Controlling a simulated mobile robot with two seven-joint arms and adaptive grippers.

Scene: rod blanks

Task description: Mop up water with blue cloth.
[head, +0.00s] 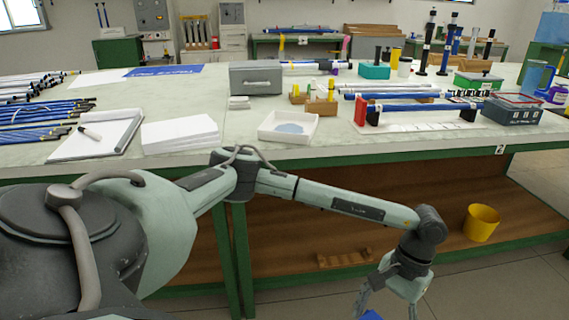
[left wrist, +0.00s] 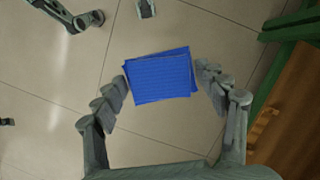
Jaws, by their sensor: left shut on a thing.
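My left gripper (head: 385,312) hangs in front of the bench, below the level of its top, at the lower edge of the head view. It is shut on a folded blue cloth (left wrist: 160,77), which lies between the fingertips in the left wrist view, above the tiled floor. Only a corner of the cloth (head: 372,315) shows in the head view. A pale blue patch that looks like water (head: 290,128) lies in a shallow white tray (head: 266,133) near the front edge of the bench top. My right gripper is not in view.
On the bench (head: 350,153), paper stacks (head: 180,135) lie left of the tray and a grey box (head: 256,78) stands behind it. A rod on a red-ended stand (head: 361,112) is to its right. A yellow bucket (head: 481,223) stands on the lower shelf.

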